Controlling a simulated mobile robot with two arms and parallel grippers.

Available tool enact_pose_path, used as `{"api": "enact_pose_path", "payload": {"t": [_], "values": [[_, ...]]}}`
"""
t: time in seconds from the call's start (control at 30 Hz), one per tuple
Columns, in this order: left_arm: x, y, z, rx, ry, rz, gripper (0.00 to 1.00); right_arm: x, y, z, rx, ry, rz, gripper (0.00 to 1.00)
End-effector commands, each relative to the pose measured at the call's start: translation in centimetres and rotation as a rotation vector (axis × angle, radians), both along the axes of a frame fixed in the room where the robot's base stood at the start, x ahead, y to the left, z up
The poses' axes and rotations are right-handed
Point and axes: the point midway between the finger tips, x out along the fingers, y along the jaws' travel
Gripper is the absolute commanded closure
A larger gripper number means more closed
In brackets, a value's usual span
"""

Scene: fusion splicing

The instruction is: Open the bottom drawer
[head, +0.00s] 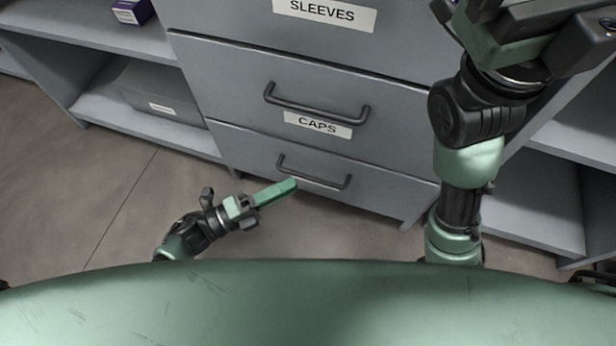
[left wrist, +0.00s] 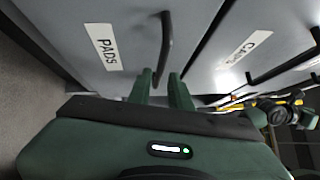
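The bottom drawer (head: 362,190) is a grey, shut front below the CAPS drawer (head: 225,137). Its dark bar handle (head: 318,184) runs across it, and a white label is partly hidden behind the handle. In the left wrist view, the bottom drawer (left wrist: 135,20) bears the label PADS, and its handle (left wrist: 167,48) stands just ahead of my fingers. My left gripper (head: 293,185) is at the left part of this handle. In the left wrist view, the two green fingers (left wrist: 161,88) are apart, with the handle's near end at the gap. I cannot tell whether they touch it.
The SLEEVES drawer (head: 230,62) is above, also shut. Open shelves with a grey bin (head: 160,95) and a purple box (head: 132,11) are on the left. My right arm (head: 470,160) rises in front of the cabinet's right side. The floor (head: 120,190) before the drawers is clear.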

Motion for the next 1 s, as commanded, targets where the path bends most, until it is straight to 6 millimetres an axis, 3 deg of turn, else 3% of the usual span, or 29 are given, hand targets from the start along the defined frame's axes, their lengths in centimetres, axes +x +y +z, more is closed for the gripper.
{"api": "enact_pose_path", "payload": {"t": [0.2, 0.4, 0.7, 0.8, 1.0], "values": [[1.6, -3.3, 0.3, -0.003, -0.003, -0.001, 0.8, -0.8, 0.1, 0.2, -0.002, -0.036, -0.001, 0.0], [2.4, -5.0, 0.6, -0.001, 0.0, 0.0, 0.8, -1.3, 0.1, 0.5, -0.003, -0.055, -0.003, 0.0], [2.6, -5.2, 0.8, 0.0, 0.001, 0.0, 0.8, -1.4, 0.2, 0.7, -0.005, -0.059, -0.003, 0.0], [2.6, -5.2, 0.8, 0.0, 0.001, 0.0, 1.0, -1.4, 0.2, 0.7, -0.005, -0.059, -0.003, 0.0], [2.6, -5.2, 0.8, 0.0, 0.001, 0.0, 1.0, -1.5, 0.2, 0.7, -0.005, -0.06, -0.003, 0.0]]}}
